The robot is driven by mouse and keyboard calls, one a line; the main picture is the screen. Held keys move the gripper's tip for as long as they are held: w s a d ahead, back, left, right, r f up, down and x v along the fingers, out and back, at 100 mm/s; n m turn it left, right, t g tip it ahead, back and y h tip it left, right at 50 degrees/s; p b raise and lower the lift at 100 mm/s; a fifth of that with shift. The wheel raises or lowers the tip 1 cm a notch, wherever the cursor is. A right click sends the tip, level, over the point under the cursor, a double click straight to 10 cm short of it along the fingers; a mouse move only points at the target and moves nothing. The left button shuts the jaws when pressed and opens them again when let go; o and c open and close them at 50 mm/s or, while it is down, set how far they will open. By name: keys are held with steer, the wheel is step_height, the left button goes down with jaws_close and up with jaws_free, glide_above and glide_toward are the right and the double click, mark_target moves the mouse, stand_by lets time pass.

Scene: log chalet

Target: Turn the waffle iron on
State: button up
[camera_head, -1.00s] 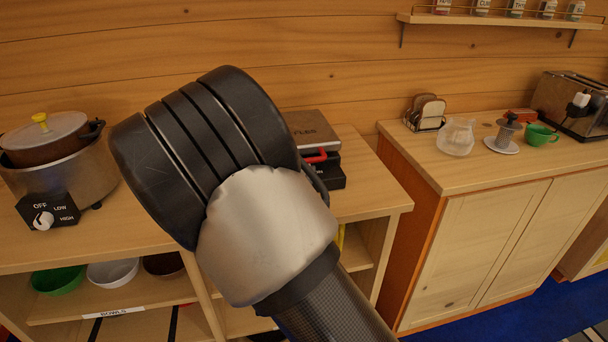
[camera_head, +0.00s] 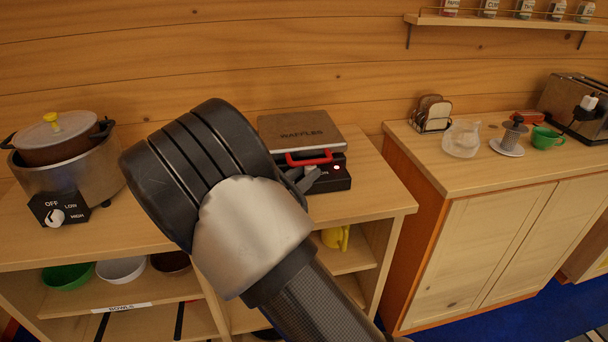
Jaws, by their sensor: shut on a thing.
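The waffle iron (camera_head: 301,123) stands on the left counter against the log wall. Its grey lid is marked "WAFFLES" and is closed, with a red handle (camera_head: 318,158) at the front. A small pale or reddish spot, perhaps a light or button, shows at the right of its black base (camera_head: 338,180). My gripper (camera_head: 309,178) is at the front of the base, below the red handle, partly hidden by my arm. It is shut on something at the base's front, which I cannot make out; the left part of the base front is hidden.
A slow cooker (camera_head: 72,175) with an OFF/LOW/HIGH dial stands at the left. The right counter holds a toast rack (camera_head: 433,117), a glass jug (camera_head: 462,140), a green cup (camera_head: 545,138) and a toaster (camera_head: 577,104). Bare counter (camera_head: 375,190) lies right of the waffle iron.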

steer(key=shift+w+r, duration=0.1)
steer(key=shift+r, duration=0.05)
steer(key=o, duration=1)
steer(key=shift+o, duration=0.2)
steer(key=p+v, duration=0.1)
steer(key=v, duration=1.6)
steer(key=shift+s+p, duration=0.2)
steer(key=shift+p, duration=0.1)
